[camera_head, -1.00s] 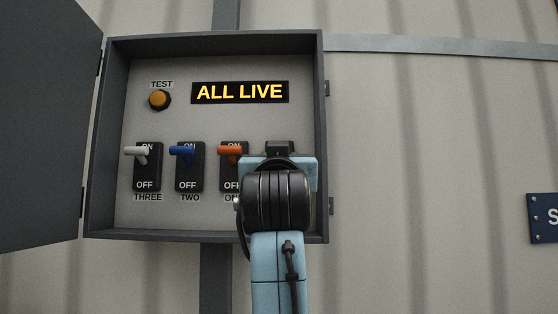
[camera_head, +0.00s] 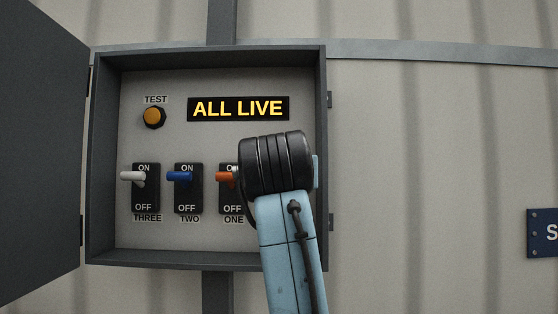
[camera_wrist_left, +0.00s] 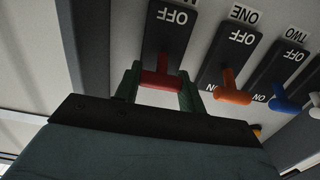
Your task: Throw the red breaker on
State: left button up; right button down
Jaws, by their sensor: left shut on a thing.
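The red breaker's lever (camera_wrist_left: 160,81) sits between the green fingers of my left gripper (camera_wrist_left: 160,88) in the left wrist view, which is upside down. The fingers are shut on it. Its OFF label shows, and the lever stands at the end away from OFF, much like the orange lever beside it. In the head view my left wrist (camera_head: 275,163) covers the red breaker and the fingertips. The display (camera_head: 238,108) reads ALL LIVE. My right gripper is not in view.
The orange breaker ONE (camera_head: 227,178), blue breaker TWO (camera_head: 180,177) and white breaker THREE (camera_head: 132,176) stand in a row to the left, close together. An amber TEST button (camera_head: 154,117) is above. The grey box (camera_head: 206,257) has its door (camera_head: 40,150) open at left.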

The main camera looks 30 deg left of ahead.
pick_arm(q)
jog(key=shift+r, duration=0.2)
jog(key=o, duration=1)
jog(key=shift+f, duration=0.1)
jog(key=b+v, duration=0.1)
jog(key=v, duration=0.5)
jog(key=b+v, duration=0.2)
jog(key=v, duration=0.5)
jog(key=shift+s+r, duration=0.2)
jog(key=shift+r, duration=0.05)
